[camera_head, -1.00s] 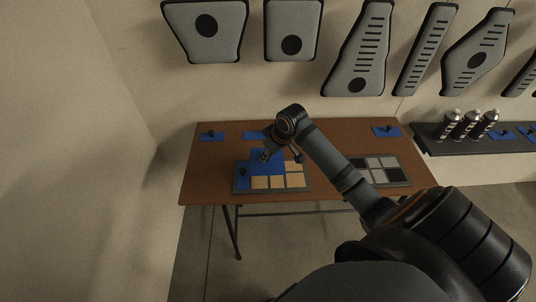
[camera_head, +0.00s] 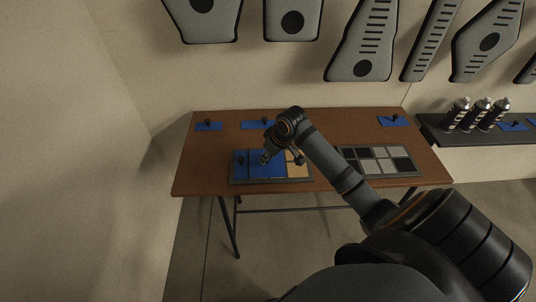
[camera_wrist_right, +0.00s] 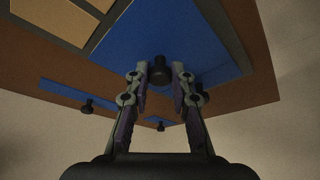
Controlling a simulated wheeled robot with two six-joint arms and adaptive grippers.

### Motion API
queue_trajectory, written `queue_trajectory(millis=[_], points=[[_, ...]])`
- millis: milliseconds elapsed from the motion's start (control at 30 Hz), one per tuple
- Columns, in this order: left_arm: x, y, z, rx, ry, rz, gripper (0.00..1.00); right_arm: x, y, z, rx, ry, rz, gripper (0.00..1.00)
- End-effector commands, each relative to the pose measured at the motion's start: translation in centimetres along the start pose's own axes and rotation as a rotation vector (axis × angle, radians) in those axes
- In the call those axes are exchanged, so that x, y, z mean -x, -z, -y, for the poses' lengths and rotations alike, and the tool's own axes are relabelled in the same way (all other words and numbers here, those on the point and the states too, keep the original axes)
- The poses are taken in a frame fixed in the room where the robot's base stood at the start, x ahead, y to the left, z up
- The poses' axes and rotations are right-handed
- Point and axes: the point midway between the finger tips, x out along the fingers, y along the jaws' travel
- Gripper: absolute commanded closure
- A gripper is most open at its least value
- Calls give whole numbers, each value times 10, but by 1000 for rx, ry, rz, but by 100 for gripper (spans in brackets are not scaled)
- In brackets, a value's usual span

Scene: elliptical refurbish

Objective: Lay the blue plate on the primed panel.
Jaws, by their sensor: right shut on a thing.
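My right gripper (camera_head: 266,153) is shut on the dark knob of a blue plate (camera_head: 267,170). The right wrist view shows the knob between the fingertips (camera_wrist_right: 160,72) and the plate (camera_wrist_right: 178,35) spread out beyond them. The plate is over the dark-framed panel (camera_head: 234,181) at the table's left. I cannot tell whether it touches the panel. Tan squares (camera_head: 297,170) show on the panel's right side. Another knobbed blue plate (camera_head: 240,168) covers the panel's left end. My left gripper is not in view.
Knobbed blue plates lie along the back of the brown table (camera_head: 330,122), one at the back left (camera_head: 207,127) and one at the back right (camera_head: 393,121). A panel of grey and black squares (camera_head: 377,159) lies right of my arm. Spray cans (camera_head: 480,114) stand on a shelf.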

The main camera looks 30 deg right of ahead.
Motion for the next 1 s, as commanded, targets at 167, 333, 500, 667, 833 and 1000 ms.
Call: queue_trajectory(millis=[167,333,500,667,833,1000], points=[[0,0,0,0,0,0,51,-2,-1,0,0,-1,-1,95],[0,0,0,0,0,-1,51,-2,0,0,0,-1,-1,95],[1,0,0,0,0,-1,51,-2,-1,0,0,-1,-1,95],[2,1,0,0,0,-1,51,-3,-1,0,0,-1,-1,95],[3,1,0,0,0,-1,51,-5,-2,0,0,-1,-2,75],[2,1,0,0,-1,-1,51,-5,-2,0,0,-1,-1,52]])
